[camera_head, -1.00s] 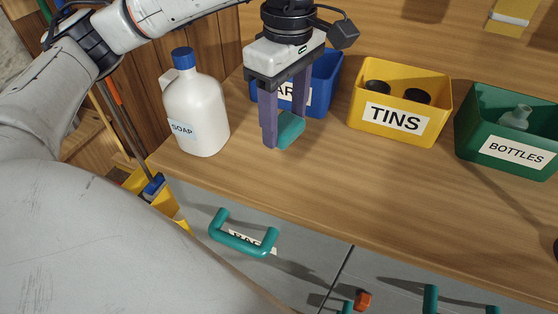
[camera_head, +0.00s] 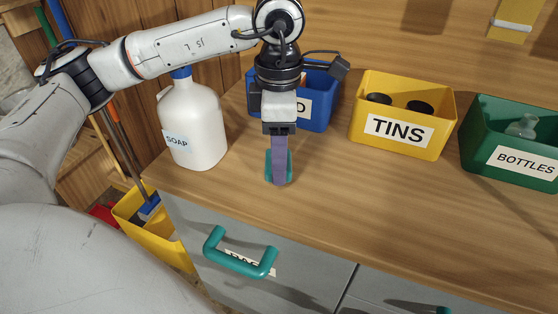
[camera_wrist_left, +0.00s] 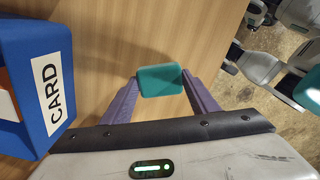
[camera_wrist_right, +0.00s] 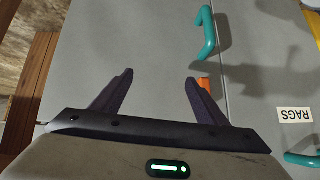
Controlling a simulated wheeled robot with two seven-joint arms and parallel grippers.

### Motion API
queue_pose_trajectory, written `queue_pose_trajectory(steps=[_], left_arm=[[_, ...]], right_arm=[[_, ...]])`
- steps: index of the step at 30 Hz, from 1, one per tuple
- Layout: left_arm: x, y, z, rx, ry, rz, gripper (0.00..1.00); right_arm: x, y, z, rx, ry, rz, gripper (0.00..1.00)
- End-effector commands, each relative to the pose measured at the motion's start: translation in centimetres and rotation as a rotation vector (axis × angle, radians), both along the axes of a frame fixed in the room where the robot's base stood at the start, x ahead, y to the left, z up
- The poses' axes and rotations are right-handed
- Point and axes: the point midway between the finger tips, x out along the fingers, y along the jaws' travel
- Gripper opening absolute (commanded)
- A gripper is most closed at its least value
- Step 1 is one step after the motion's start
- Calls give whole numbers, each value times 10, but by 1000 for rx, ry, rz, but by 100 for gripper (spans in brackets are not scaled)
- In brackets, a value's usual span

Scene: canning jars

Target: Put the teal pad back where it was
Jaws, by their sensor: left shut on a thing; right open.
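The teal pad (camera_head: 289,167) is a small rounded block held by my left gripper (camera_head: 279,178), just in front of the blue bin. One finger covers its middle in the head view. The left wrist view shows the pad (camera_wrist_left: 160,80) between both fingertips, which are shut on it. The pad is low over the wooden counter (camera_head: 340,205); I cannot tell whether it touches. My right gripper (camera_wrist_right: 158,82) is open and empty in the right wrist view, over grey drawer fronts, and out of the head view.
A white soap jug (camera_head: 195,122) stands left of the pad. Behind are a blue card bin (camera_head: 318,112), a yellow tins bin (camera_head: 400,135) and a green bottles bin (camera_head: 520,160). A teal drawer handle (camera_head: 240,262) is below the counter's front edge. The counter right of the pad is clear.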

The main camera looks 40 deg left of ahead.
Motion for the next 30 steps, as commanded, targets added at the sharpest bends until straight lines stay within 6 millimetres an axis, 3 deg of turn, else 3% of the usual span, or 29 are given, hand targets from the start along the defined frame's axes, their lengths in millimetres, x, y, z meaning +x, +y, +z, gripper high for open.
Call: queue_pose_trajectory(steps=[3, 15, 16, 19, 30], left_arm=[[0, 0, -13, 0, 0, 0, 33], [0, 0, -18, 0, -1, -1, 33], [0, 0, -17, 0, -1, -1, 57], [0, 0, -16, 0, -1, -1, 73], [0, 0, -10, 0, -1, -1, 73]], right_arm=[[0, 0, -1, 3, -2, -2, 67], [1, 1, -2, 9, -7, -5, 67], [1, 2, -1, 11, -7, -6, 67], [1, 2, 1, 13, -7, -8, 67], [1, 3, 7, 13, -8, -9, 67]])
